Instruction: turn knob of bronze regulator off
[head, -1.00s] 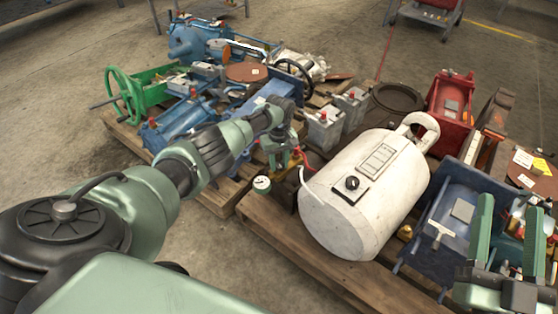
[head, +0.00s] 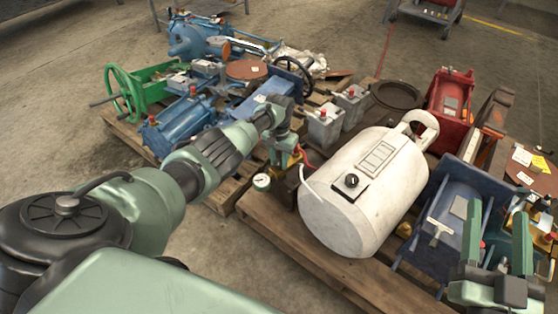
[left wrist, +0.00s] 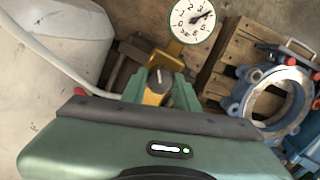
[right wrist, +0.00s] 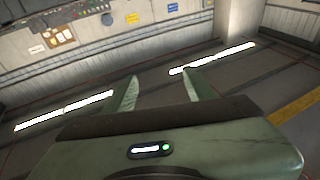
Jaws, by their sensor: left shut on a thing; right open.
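The bronze regulator (left wrist: 172,60) shows in the left wrist view as a brass-coloured body with a round white gauge (left wrist: 192,20) on it. Its knob (left wrist: 157,84) has a pale mark on top and sits between the fingers of my left gripper (left wrist: 160,92), which is shut on it. In the head view my left gripper (head: 281,152) reaches down beside the white tank and hides most of the regulator; the gauge (head: 262,182) shows at its left. My right gripper (head: 496,222) is open and empty over the right side of the pallet.
A pale hose (left wrist: 62,62) passes near in the left wrist view. Blue machinery (head: 180,125) and a green handwheel (head: 122,92) lie left. The floor at front left is clear.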

